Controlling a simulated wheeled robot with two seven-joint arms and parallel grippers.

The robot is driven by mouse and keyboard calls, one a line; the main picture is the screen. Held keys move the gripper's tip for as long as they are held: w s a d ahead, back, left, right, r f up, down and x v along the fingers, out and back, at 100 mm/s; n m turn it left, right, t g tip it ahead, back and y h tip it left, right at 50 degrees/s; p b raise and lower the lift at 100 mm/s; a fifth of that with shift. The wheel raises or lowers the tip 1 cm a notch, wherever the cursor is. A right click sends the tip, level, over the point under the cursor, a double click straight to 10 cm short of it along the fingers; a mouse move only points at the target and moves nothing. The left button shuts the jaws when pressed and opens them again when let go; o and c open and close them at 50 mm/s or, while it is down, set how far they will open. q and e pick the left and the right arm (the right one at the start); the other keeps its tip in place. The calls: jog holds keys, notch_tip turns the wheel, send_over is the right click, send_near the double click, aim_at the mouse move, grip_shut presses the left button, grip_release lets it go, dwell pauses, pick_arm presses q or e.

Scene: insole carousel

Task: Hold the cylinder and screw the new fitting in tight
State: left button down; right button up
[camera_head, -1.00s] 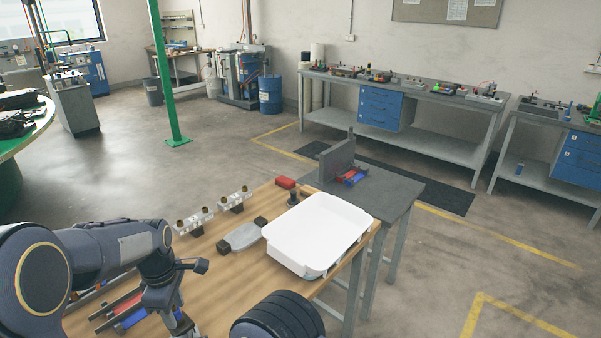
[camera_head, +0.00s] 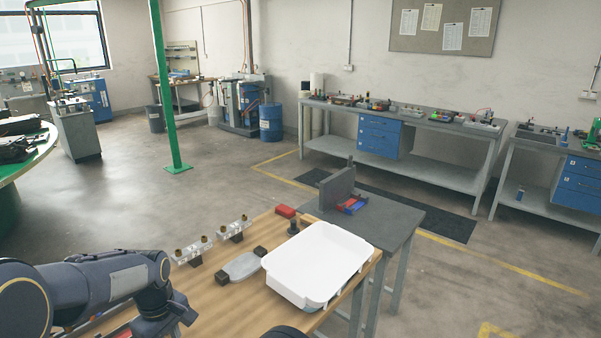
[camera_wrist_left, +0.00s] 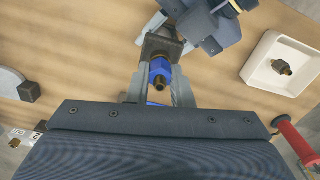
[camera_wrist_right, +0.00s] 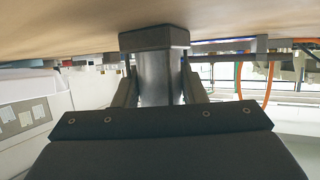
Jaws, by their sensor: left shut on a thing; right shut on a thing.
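In the left wrist view my left gripper (camera_wrist_left: 159,82) is shut on a blue fitting (camera_wrist_left: 161,69) with a brass tip (camera_wrist_left: 159,85). The fitting lines up with the dark square end cap (camera_wrist_left: 160,46) of the cylinder; I cannot tell how far it is seated. In the right wrist view my right gripper (camera_wrist_right: 160,90) is shut on the grey cylinder body (camera_wrist_right: 158,75), below a dark square end block (camera_wrist_right: 154,38). Neither gripper's fingers show in the head view.
A red handle (camera_wrist_left: 297,140) shows in the left wrist view.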

pick_arm(q)
jog(key=m, duration=0.9)
jog(key=shift+m, duration=0.4)
jog(key=m, duration=0.5)
jog(key=shift+f, duration=0.1)
jog(key=m, duration=1)
jog(key=shift+m, duration=0.3)
jog(key=m, duration=1)
jog(key=shift+f+m, duration=0.1)
jog(key=shift+m, duration=0.3)
